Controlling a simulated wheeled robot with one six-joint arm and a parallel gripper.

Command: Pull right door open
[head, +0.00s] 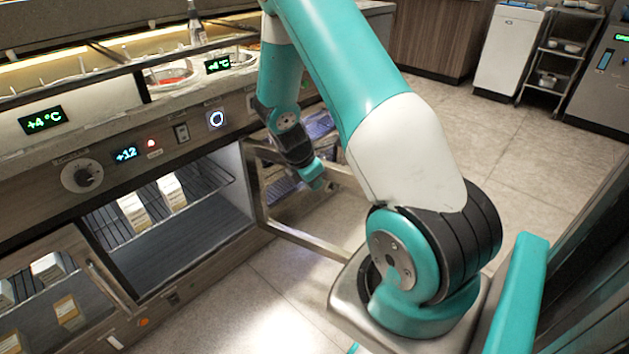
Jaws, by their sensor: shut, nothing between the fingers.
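The right door (262,205) is a metal-framed glass panel in the head view. It stands swung out from the right side of the open compartment (185,245), whose wire shelf and cartons show. My gripper (314,180) is shut and empty, pointing down close to the door's glass and upper frame. I cannot tell whether it touches the door. My arm hides the door's outer end, and the handle of this door is not visible.
The left door (50,290) is closed, with cartons behind its glass. A knob (82,175) and lit displays sit above on the counter front. The tiled floor (500,170) is clear to the right. A shelf cart (553,65) and white cabinet (508,50) stand at the back.

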